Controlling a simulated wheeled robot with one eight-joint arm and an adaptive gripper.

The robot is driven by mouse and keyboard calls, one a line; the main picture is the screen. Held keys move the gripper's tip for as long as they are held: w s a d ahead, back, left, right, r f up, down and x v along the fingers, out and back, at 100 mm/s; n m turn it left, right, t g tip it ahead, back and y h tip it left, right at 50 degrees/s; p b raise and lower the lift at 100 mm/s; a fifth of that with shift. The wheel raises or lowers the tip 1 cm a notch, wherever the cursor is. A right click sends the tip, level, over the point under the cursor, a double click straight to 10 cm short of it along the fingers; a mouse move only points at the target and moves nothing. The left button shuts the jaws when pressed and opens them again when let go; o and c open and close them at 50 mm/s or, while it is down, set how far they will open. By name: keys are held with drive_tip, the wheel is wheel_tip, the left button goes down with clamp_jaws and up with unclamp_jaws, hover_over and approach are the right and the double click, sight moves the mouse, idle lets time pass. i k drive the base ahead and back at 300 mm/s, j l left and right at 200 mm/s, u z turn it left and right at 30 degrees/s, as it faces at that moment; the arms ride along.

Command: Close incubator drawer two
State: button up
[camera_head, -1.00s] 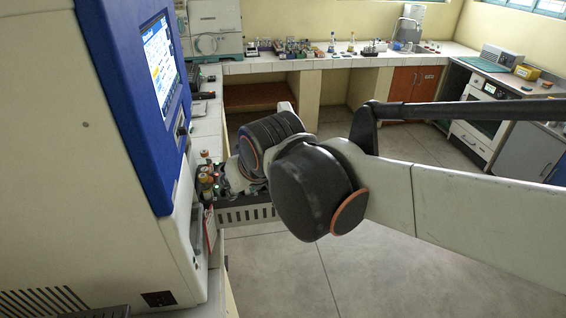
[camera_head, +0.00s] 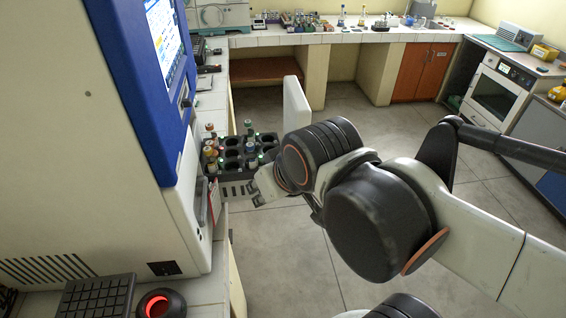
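An open drawer sticks out to the right from the incubator (camera_head: 60,150). Its grey slotted side wall (camera_head: 236,190) faces me, and its upright white front panel (camera_head: 297,103) stands at the far right end. A black rack (camera_head: 232,146) in the drawer holds several capped vials (camera_head: 211,150), mostly at the left, with some empty holes. My gripper (camera_head: 262,188) is at the near side of the drawer, by the slotted wall. Whether it touches the wall is unclear. Its fingers are small and partly hidden by my wrist. No drawer number is legible.
A keyboard (camera_head: 95,297) and a round black object with a red glow (camera_head: 160,303) lie at the bottom left. A back counter (camera_head: 350,37) carries lab items. The floor (camera_head: 280,250) right of the incubator is clear.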

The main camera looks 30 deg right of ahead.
sight(232, 176)
drive_tip(key=l+u, duration=0.25)
drive_tip(key=l, duration=1.45)
